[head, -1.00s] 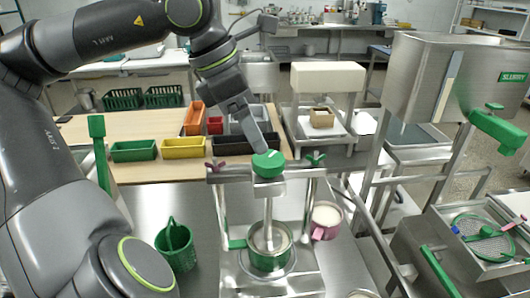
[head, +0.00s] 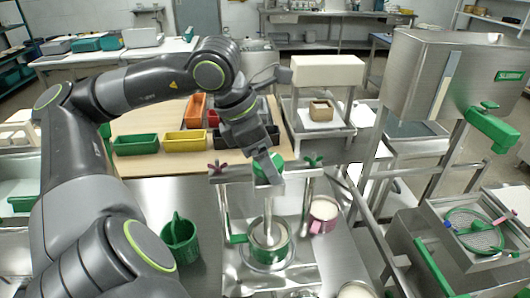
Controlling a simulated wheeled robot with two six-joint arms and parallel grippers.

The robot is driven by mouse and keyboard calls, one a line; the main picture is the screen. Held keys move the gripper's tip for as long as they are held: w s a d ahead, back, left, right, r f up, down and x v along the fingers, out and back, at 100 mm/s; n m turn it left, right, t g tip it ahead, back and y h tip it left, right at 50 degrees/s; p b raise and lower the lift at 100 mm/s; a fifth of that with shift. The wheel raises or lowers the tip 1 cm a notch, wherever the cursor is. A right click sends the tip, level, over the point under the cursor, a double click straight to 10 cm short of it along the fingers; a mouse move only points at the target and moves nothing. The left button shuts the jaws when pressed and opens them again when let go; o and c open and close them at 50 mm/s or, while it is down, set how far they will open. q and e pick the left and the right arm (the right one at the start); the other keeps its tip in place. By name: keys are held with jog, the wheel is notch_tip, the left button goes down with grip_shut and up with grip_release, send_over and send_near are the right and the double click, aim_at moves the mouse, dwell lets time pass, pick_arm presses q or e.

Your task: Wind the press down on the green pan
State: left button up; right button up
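The press (head: 268,206) is a metal frame with a vertical screw and a green knob (head: 266,170) on top. The green pan (head: 269,243) sits under the screw on the press base, with pale contents around the press plate. My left gripper (head: 272,170) reaches in from the left and is at the green knob, its fingers pointing down and partly covering it. I cannot tell whether the fingers are closed on the knob. My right gripper is not in view.
A pink cup (head: 323,214) with white contents stands right of the press. A steel hopper (head: 455,85) with a green tap is at right. Green and yellow bins (head: 185,141) lie on the wooden table behind.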

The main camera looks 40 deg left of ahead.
pick_arm(q)
jog(key=c, duration=1)
